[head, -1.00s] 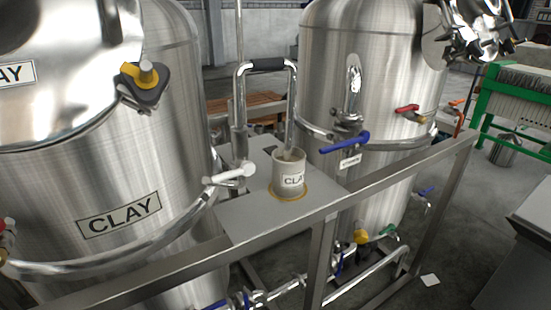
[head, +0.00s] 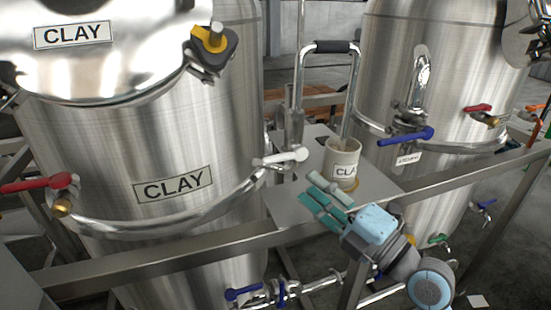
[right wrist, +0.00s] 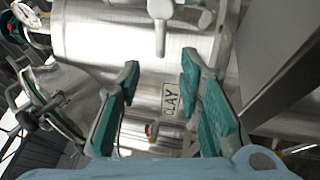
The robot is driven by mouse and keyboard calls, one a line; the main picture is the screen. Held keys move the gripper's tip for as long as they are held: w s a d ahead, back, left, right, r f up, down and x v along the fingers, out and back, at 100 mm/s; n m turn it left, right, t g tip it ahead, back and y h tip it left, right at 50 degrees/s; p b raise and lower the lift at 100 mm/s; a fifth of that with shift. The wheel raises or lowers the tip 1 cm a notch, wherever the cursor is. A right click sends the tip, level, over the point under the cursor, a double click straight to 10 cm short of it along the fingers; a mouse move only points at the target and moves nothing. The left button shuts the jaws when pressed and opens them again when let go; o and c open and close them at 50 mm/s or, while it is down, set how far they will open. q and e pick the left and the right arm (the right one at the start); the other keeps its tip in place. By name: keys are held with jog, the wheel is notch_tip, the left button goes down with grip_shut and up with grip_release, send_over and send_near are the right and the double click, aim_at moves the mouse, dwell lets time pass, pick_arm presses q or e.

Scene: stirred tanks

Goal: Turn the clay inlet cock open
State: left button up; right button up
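The left steel tank (head: 150,150) carries CLAY labels. A cock with a white lever handle (head: 280,158) sits on the pipe at its right side, the lever lying roughly level. A red-handled cock (head: 38,184) sits at the tank's left. I cannot tell by label which is the inlet cock. My right gripper (head: 312,188) is open and empty, below and right of the white handle and apart from it. In the right wrist view the open fingers (right wrist: 160,70) face the tank, with a white handle (right wrist: 160,22) beyond their tips. My left gripper is not in view.
A CLAY-labelled beaker (head: 342,158) stands on the steel shelf (head: 290,205) close behind my right gripper. A steel frame rail (head: 180,256) crosses in front. The right tank (head: 440,70) has a blue-handled cock (head: 405,137) and a red-handled one (head: 478,108).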

aim_at(278, 161)
jog(key=p+x, duration=0.1)
jog(key=x, duration=1)
jog(key=shift+w+a, duration=0.1)
jog(key=shift+a, duration=0.1)
